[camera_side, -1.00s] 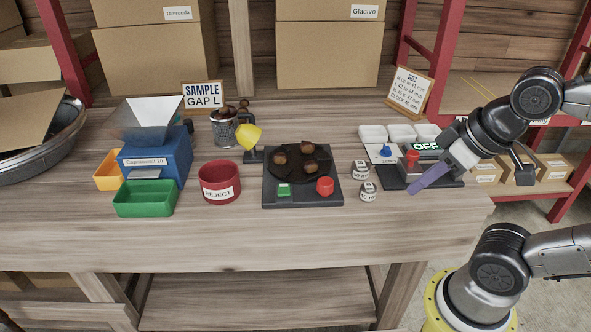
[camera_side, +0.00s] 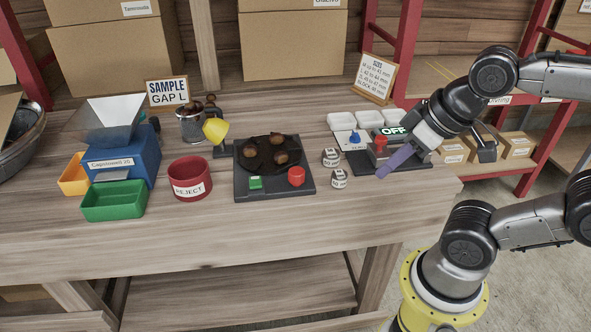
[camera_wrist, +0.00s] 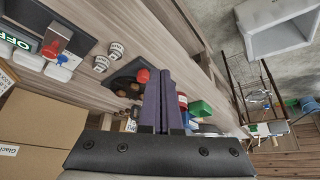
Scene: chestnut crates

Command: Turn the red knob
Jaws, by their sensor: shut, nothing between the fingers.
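A red knob (camera_side: 297,176) stands on the front right of a black plate, beside a green button (camera_side: 255,183). The red knob also shows in the wrist view (camera_wrist: 143,75), just left of my fingertips. My gripper (camera_side: 382,172) is shut and empty, its purple fingers slanting down to the left, right of the knob and apart from it. A second red part (camera_side: 381,143) stands on a dark base by the OFF sign (camera_side: 394,131), close behind the fingers. Whether the fingers touch that base is unclear. The closed fingers (camera_wrist: 161,82) fill the middle of the wrist view.
The black plate (camera_side: 243,189) carries a dark disc with brown chestnuts. Two small labelled cylinders (camera_side: 331,157) stand between plate and gripper. A REJECT bin (camera_side: 190,188), a green tray (camera_side: 114,205) and a blue hopper machine (camera_side: 135,165) stand left. The front tabletop is clear.

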